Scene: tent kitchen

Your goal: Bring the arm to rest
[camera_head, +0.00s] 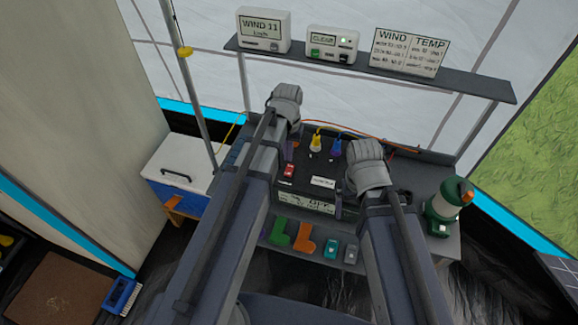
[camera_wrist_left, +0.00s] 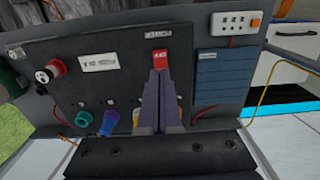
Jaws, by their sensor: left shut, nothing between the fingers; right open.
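My left arm reaches from the lower left of the head view. Its gripper (camera_head: 291,151) points down at the black panel box (camera_head: 322,171). In the left wrist view the two purple fingers (camera_wrist_left: 160,100) are together and empty. Their tips appear close to a red switch (camera_wrist_left: 162,58); I cannot tell whether they touch it. The red switch also shows in the head view (camera_head: 289,171). My right gripper (camera_head: 340,205) is open over the right part of the box, mostly hidden by its wrist.
Yellow (camera_head: 316,143) and blue (camera_head: 335,144) plugs stand in the box. A shelf (camera_head: 290,62) with display units runs behind. A green lantern (camera_head: 444,205) stands right, a cooler (camera_head: 178,172) left. Green (camera_head: 281,233) and orange (camera_head: 304,238) pieces lie in front.

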